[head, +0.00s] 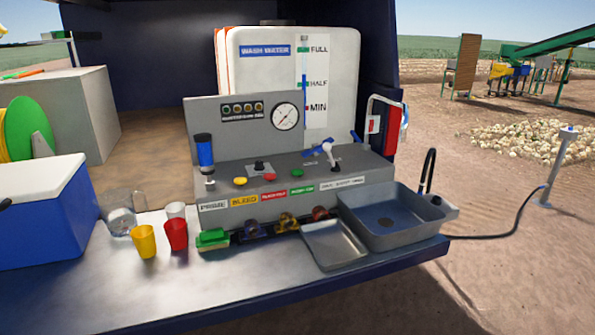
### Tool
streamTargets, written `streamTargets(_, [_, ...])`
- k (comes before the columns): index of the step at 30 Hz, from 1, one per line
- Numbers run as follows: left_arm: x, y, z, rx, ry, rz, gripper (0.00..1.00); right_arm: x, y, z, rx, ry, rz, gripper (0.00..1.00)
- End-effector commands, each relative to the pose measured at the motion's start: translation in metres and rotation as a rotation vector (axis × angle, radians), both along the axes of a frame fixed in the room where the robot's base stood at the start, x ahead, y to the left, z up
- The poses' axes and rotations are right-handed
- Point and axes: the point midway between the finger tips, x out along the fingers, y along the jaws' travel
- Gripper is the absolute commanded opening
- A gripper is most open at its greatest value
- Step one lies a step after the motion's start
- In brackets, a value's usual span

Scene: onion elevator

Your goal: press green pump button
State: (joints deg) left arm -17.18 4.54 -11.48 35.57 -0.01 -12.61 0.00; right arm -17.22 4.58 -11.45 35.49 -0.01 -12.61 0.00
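A small green button (297,173) sits on the sloped top of the grey control panel (219,178), behind a green label (302,190). A red button (269,177) and a yellow button (240,181) are to its left, in the same row. A black switch (259,167) stands behind the red and yellow buttons. A lever with a white and blue handle (328,152) stands to the right of the green button. Nothing covers the green button.
A pressure gauge (285,117) is on the panel's upright back. Cups, including a yellow cup (144,242) and a red cup (176,235), stand front left. A sink (392,222) is at right; a blue cooler (40,232) is at left.

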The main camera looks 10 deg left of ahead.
Motion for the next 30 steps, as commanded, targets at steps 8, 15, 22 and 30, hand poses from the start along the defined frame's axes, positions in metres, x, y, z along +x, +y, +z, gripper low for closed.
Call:
streamTargets(8, [0.0001,0.0002,0.0,0.0,0.0,0.0,0.0,-0.0002,-0.0002,0.0,0.0,0.0,0.0,0.0])
streamTargets(15, [0.0001,0.0003,0.0,0.0,0.0,0.0,0.0,-0.0001,-0.0002,0.0,0.0,0.0,0.0,0.0])
streamTargets(22, [-0.0001,0.0004,0.0,0.0,0.0,0.0,0.0,0.0,-0.0002,0.0,0.0,0.0,0.0,0.0])
streamTargets(30, [-0.0002,0.0005,0.0,0.001,0.001,0.0,0.0,0.0001,-0.0002,0.0,0.0,0.0,0.0,0.0])
